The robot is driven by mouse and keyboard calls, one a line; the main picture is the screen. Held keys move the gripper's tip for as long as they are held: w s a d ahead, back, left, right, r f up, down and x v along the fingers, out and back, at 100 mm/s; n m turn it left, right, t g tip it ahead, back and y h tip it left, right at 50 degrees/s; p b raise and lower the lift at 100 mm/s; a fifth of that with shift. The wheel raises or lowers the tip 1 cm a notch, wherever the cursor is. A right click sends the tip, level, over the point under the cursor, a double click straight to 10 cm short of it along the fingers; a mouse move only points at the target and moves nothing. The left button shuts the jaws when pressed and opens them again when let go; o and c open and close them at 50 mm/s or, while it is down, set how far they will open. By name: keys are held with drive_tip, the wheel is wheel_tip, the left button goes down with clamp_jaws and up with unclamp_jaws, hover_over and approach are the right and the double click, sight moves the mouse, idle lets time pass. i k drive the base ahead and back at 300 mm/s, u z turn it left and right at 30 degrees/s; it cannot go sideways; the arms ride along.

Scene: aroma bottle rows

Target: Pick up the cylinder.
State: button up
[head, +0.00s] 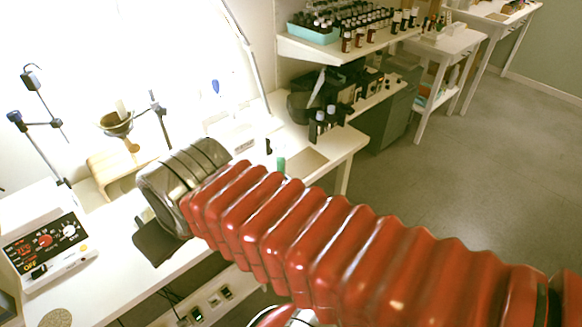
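My red ribbed arm reaches from the lower right to the white bench, ending in a grey metallic ribbed section. A dark flat part at its lower left end, over the bench's front edge, seems to belong to my gripper (156,241). Its fingers do not show clearly, so I cannot see whether it holds anything. No thing is plainly marked as the cylinder. A small green upright cylinder-like item (281,165) stands on the bench, to the right of the grey section and apart from it. The arm hides part of the bench.
A white device with a red display (48,250) stands at the left. A wooden stand (115,167) with a bowl (116,124) is behind the grey section. Dark bottles (318,125) stand on the bench; a shelf (318,51) above carries several bottles. Open floor (440,190) lies right.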

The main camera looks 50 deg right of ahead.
sight(281, 165)
drive_tip(key=z, duration=1)
drive_tip(key=k, duration=0.95)
drive_tip(key=z, duration=0.4)
drive_tip(key=i, duration=1)
drive_tip(key=u, duration=0.05)
